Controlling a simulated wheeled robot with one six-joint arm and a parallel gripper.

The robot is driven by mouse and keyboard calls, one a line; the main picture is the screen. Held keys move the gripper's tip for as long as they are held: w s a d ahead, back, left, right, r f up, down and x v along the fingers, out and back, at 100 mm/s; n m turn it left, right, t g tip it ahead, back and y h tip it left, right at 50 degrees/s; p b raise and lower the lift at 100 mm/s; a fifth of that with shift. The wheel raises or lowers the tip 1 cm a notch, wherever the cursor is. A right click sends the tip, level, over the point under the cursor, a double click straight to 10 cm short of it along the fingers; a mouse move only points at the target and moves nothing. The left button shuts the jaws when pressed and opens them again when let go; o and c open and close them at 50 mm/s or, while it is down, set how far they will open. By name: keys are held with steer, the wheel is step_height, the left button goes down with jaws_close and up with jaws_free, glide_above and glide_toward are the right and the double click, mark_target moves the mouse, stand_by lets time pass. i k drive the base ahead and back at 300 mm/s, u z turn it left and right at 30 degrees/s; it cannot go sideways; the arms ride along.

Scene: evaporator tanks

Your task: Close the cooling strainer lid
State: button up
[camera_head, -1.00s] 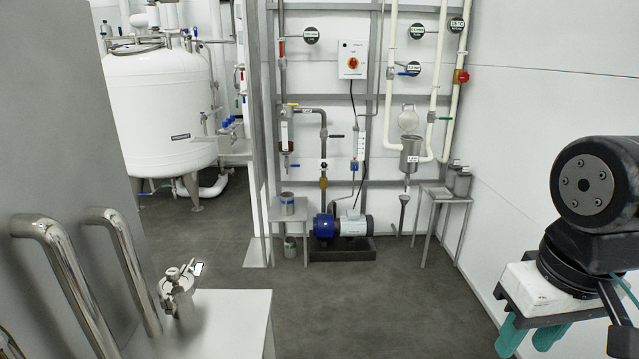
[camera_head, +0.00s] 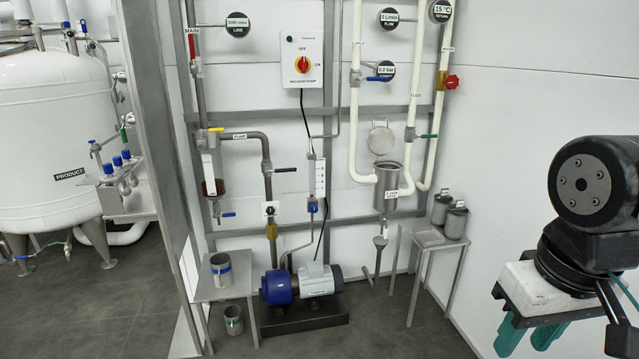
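The cooling strainer (camera_head: 392,182) is a grey metal cup with a small label, mounted on the pipework right of the middle. Its round lid (camera_head: 380,138) stands open, upright behind and above the cup's rim. White pipes (camera_head: 358,110) run down on both sides of the strainer. My arm shows at the right edge, with its dark joint nearest me. Teal finger-like parts at its lower end (camera_head: 528,338) look like my gripper, partly cut off by the frame; their opening is not clear. They are far in front of the strainer and apart from it.
A small table (camera_head: 427,237) with metal canisters (camera_head: 455,220) stands right of the strainer. A pump (camera_head: 300,283) sits on a dark base at the middle. Another small table (camera_head: 222,288) stands left. Dark floor (camera_head: 400,330) lies open in front.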

mark_target(381, 140)
steer(key=z, duration=0.15)
steer(key=i, duration=1.4)
steer(key=u, duration=0.4)
steer(key=i, duration=0.75)
steer(key=z, duration=0.6)
